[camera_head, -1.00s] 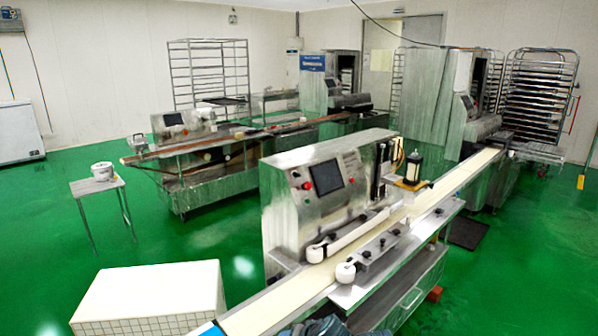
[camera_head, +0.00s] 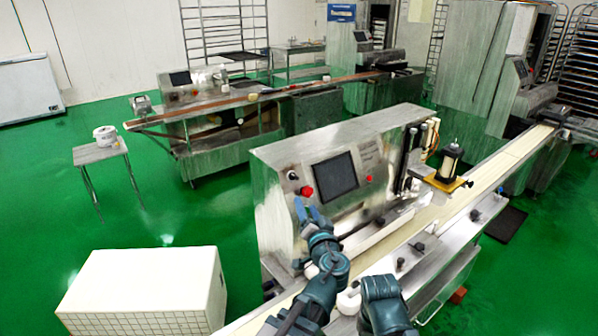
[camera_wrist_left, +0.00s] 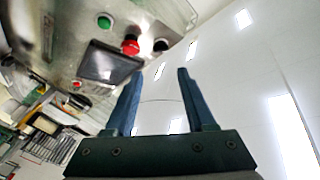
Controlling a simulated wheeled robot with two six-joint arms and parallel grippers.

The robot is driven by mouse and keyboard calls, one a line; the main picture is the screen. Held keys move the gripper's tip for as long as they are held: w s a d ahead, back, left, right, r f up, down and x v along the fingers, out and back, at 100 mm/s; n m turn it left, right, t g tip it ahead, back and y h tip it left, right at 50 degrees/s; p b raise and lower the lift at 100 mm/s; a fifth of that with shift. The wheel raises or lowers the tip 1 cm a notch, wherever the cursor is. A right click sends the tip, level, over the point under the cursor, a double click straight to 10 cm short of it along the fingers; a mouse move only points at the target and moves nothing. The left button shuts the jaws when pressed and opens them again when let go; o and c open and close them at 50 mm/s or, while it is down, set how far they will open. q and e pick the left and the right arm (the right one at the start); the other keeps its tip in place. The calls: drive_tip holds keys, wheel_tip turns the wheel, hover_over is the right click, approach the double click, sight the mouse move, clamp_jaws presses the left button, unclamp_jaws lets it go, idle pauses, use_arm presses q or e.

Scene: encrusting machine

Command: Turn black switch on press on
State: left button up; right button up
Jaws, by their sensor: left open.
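The press (camera_head: 275,170) has a steel front panel with a dark screen (camera_head: 335,177). The black switch (camera_head: 293,175) is at the panel's upper left, just above a red button (camera_head: 307,191). The wrist view shows the black switch (camera_wrist_left: 161,45) beside the red button (camera_wrist_left: 131,45), ahead of the fingertips. My left gripper (camera_head: 306,205) is open and empty, just below the red button in the head view. The wrist view shows its two blue fingers apart (camera_wrist_left: 158,76). No contact with the switch shows. My right arm shows at the bottom; its gripper does not.
The conveyor belt (camera_head: 480,183) runs along the press front, with black knobs beside it. A white tiled box (camera_head: 140,285) stands at the lower left. A small table (camera_head: 98,152) stands farther back. Green floor lies open on the left.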

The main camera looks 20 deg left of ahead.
sight(294, 178)
use_arm(q)
drive_tip(key=x, duration=1.4)
drive_tip(key=shift+r, duration=0.15)
drive_tip(key=shift+s, duration=0.1)
clamp_jaws()
